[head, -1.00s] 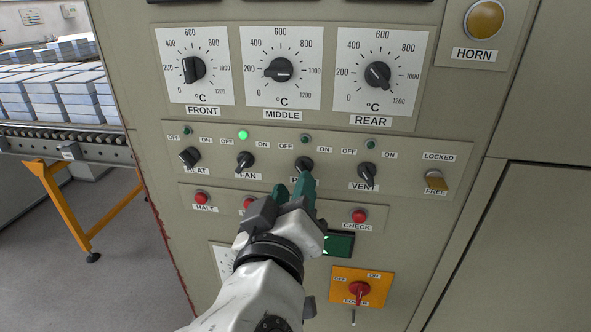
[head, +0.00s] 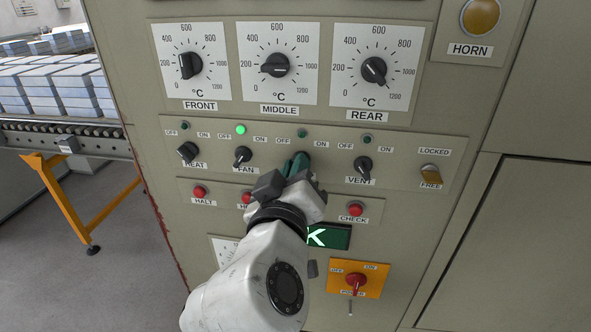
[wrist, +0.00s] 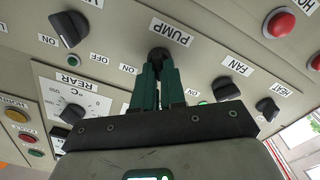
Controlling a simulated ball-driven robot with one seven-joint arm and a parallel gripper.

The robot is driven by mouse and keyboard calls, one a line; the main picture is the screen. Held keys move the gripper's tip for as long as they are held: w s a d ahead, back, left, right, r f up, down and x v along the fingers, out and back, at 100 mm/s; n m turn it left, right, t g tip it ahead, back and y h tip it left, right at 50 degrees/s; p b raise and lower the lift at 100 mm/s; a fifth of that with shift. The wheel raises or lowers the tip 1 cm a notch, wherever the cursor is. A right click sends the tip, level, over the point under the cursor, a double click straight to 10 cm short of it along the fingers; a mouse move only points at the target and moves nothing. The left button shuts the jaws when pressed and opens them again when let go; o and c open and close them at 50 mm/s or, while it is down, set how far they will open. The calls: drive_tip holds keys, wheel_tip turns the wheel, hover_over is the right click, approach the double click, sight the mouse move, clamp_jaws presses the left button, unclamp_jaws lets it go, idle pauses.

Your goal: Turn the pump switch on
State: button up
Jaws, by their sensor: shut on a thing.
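The pump switch is a black rotary knob (wrist: 160,54) beside its PUMP label in the wrist view. My gripper (wrist: 160,72) has its green fingers shut on this knob. In the head view my gripper (head: 297,163) covers the knob and its label. The small pump lamp (head: 302,133) above it is dark, with OFF to its left. The knob's exact turn angle is hard to tell behind the fingers.
The fan knob (head: 243,157) and vent knob (head: 362,169) flank the gripper closely. The fan lamp (head: 240,129) glows green. Red buttons, including CHECK (head: 355,209), sit below. A red power switch (head: 355,282) is on an orange plate. Temperature dials (head: 276,65) are above.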

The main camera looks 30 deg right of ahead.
clamp_jaws()
drive_tip(key=shift+f+m+b, duration=0.15)
drive_tip(key=shift+m+b, duration=0.15)
drive_tip(key=shift+b, duration=0.15)
drive_tip(key=shift+s+d+m+b, duration=0.1)
drive_tip(key=shift+m+b, duration=3.2)
drive_tip(key=shift+b, duration=0.55)
drive_tip(key=shift+s+d+m+b, duration=0.1)
drive_tip(key=shift+m+b, duration=3.2)
drive_tip(key=shift+b, duration=0.5)
drive_tip(key=o, duration=0.6)
unclamp_jaws()
